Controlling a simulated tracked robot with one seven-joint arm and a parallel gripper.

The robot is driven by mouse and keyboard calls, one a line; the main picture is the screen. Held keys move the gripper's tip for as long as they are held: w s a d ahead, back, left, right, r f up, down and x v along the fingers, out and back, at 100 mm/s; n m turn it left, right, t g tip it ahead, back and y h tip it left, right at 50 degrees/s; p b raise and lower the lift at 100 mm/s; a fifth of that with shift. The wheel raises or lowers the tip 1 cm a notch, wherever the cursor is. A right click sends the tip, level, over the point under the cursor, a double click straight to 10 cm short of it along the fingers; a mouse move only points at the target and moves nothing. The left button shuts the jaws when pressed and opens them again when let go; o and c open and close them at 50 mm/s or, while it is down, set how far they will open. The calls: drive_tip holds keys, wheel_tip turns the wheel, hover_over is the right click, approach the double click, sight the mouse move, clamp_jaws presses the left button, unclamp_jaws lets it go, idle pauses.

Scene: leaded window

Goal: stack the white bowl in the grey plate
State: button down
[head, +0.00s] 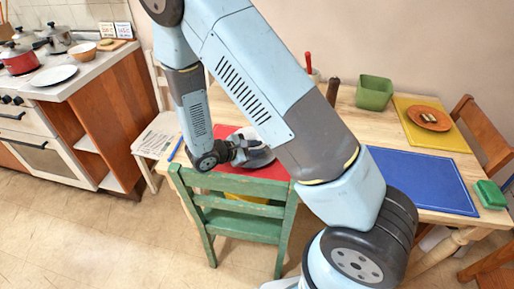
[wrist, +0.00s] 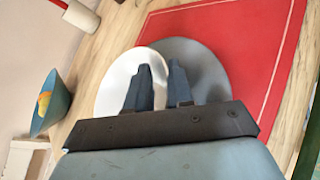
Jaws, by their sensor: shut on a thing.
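The white bowl (wrist: 113,82) is in my gripper (wrist: 160,68). One finger is inside the bowl and the other outside its right rim, and the jaws are shut on that rim. The grey plate (wrist: 212,72) lies on a red mat to the right of the bowl. In the wrist view the bowl overlaps the plate's left part; I cannot tell whether they touch. In the head view my gripper (head: 238,150) is over the red mat beside the grey plate (head: 262,159), and my arm hides part of the area.
The red mat (wrist: 270,45) lies on the wooden table, with a green chair (head: 240,216) in front. A blue bowl with fruit (wrist: 52,104) shows left in the wrist view. To the right are a blue mat (head: 420,180), green container (head: 374,93) and orange plate (head: 428,119).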

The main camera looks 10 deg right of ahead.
drive_tip(key=shift+f, duration=0.2)
drive_tip(key=c, duration=1)
unclamp_jaws()
